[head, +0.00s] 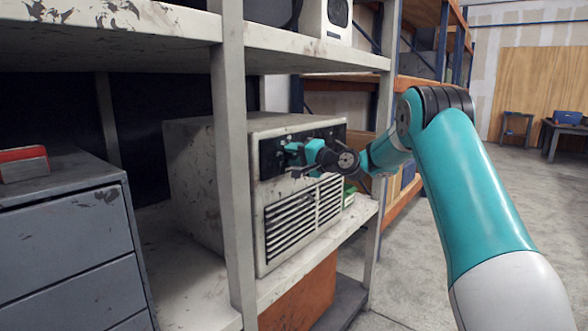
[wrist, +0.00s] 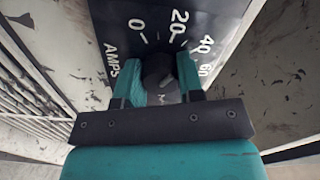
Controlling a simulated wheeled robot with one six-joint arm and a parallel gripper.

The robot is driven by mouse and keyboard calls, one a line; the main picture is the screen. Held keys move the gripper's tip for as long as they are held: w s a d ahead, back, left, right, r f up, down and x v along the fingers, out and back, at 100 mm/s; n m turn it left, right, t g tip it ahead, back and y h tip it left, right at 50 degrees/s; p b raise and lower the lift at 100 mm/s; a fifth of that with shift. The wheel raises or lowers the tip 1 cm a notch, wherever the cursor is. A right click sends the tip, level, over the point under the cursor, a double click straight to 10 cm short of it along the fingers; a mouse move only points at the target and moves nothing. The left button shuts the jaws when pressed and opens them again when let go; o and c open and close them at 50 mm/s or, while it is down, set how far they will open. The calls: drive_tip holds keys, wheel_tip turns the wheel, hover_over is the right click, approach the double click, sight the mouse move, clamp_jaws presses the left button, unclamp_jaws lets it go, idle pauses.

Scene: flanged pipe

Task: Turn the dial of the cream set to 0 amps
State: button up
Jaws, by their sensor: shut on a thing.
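The cream set (head: 195,175) is a worn box with a slatted vent and a black front panel, standing on a shelf. My gripper (head: 287,157) reaches in from the right to that panel. In the wrist view, the dial (wrist: 157,72) is a dark round knob between the two teal fingers of my gripper (wrist: 160,80), which is shut on it. The panel (wrist: 112,22) is lettered AMPS, with white marks 0, 20, 40 and 60 around the knob. The fingers hide the knob's sides, and I cannot tell which mark its pointer faces.
A grey shelf upright (head: 232,170) stands in front of the set's left part. A grey drawer cabinet (head: 75,240) with a red item (head: 22,165) on top is at the left. An orange box (head: 300,298) sits below. Open floor lies at the right.

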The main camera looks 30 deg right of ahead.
drive_tip(key=n+b, duration=0.2)
drive_tip(key=b, duration=0.1)
drive_tip(key=f+n+b, duration=0.1)
drive_tip(key=n+b, duration=0.2)
drive_tip(key=shift+n, duration=0.3)
drive_tip(key=n+b, duration=0.3)
drive_tip(key=b, duration=0.1)
drive_tip(key=shift+r, duration=0.1)
drive_tip(key=shift+r+n+b, duration=0.1)
drive_tip(key=shift+n+b, duration=0.95)
drive_tip(key=shift+n, duration=0.25)
drive_tip(key=shift+r, duration=0.1)
drive_tip(key=o, duration=0.9)
drive_tip(key=shift+r, duration=0.1)
drive_tip(key=b+v, duration=0.2)
drive_tip(key=v, duration=1.5)
drive_tip(key=shift+s+d, duration=0.1)
drive_tip(key=shift+s, duration=0.15)
